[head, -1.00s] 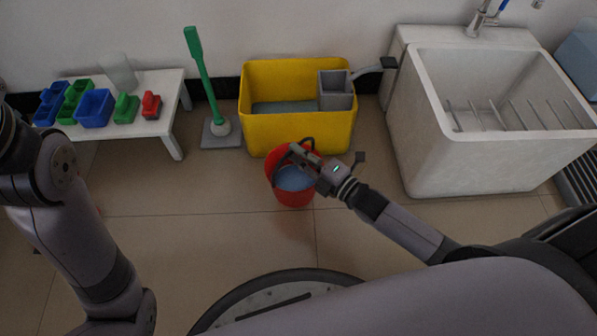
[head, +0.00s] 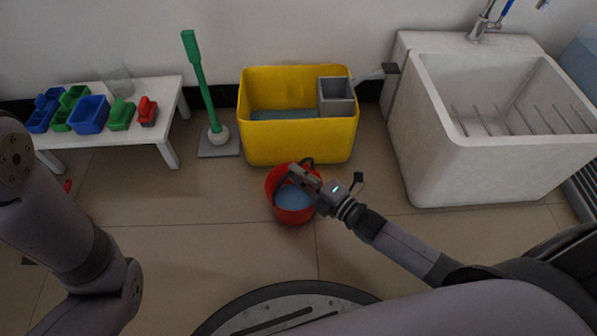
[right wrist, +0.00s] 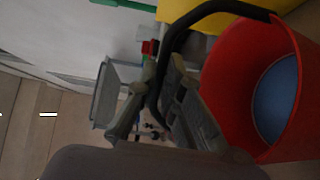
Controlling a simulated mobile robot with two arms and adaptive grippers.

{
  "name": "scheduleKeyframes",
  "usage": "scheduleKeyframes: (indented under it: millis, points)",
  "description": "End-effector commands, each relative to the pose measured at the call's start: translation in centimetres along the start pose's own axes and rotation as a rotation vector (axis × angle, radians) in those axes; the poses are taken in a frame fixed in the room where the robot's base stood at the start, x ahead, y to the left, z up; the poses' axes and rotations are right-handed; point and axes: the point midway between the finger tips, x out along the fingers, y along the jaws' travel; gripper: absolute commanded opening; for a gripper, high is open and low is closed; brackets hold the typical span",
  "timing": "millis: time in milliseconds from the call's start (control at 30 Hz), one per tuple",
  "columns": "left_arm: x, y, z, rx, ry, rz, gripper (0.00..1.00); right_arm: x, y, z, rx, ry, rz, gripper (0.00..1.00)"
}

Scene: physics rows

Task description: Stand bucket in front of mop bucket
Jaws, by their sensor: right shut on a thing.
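The red bucket (head: 272,190) with light blue content is in front of the yellow mop bucket (head: 298,146) in the head view, a narrow strip of floor showing between them at the left. The red bucket also fills the right side of the right wrist view (right wrist: 235,85). It looks roughly upright; I cannot tell whether its base touches the floor. My right gripper (head: 303,176) is shut on the bucket's dark handle (right wrist: 205,15), above the bucket's rim. The mop bucket holds liquid and has a grey wringer. My left arm shows at the left, but its gripper is out of view.
A white stone sink (head: 480,170) stands to the right. A green-handled mop or plunger (head: 203,85) stands on a grey base to the left. A low white bench (head: 165,100) holds several coloured bins. The floor (head: 210,230) left of the bucket is clear.

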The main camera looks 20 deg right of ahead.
Motion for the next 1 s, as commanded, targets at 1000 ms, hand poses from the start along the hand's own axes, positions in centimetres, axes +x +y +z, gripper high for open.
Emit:
scheduleKeyframes:
  millis: [1000]
  points:
    - [-1.1,-0.9,2.8,-0.011,-0.085,-0.032,0.4,-5.9,0.5,0.0,0.001,-0.001,-0.007,0.28]
